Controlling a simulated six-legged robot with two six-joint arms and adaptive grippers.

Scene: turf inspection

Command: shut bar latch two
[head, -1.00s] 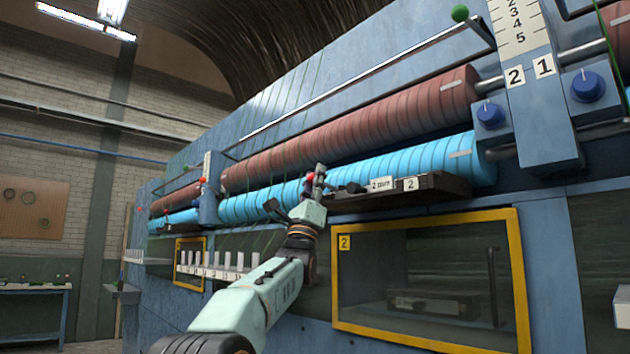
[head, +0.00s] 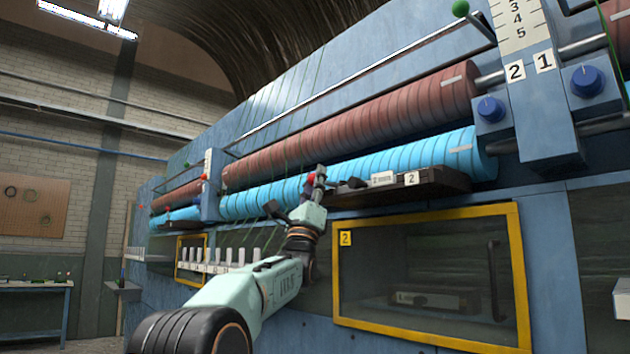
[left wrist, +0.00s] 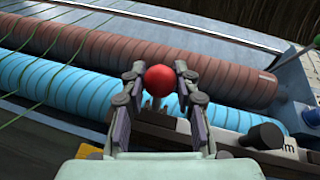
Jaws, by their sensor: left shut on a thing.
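A red ball knob (left wrist: 160,80) sits between the two fingers of my left gripper (left wrist: 162,92) in the left wrist view. The fingers are shut on it from both sides. In the head view my left gripper (head: 316,178) is at the left end of a dark bar (head: 445,186), in front of the blue roller. The red knob (head: 311,181) shows only as a small spot there. Plates marked "2" (head: 411,178) sit on the bar. A black knob (left wrist: 266,135) stands right of my gripper in the left wrist view. My right gripper is not in view.
A brown roller (head: 350,139) lies above the blue roller (head: 400,165). A yellow-framed window (head: 430,341) marked 2 is below the bar. A scale column with blue dials (head: 586,81) stands at the right. White tabs (head: 229,256) line the left.

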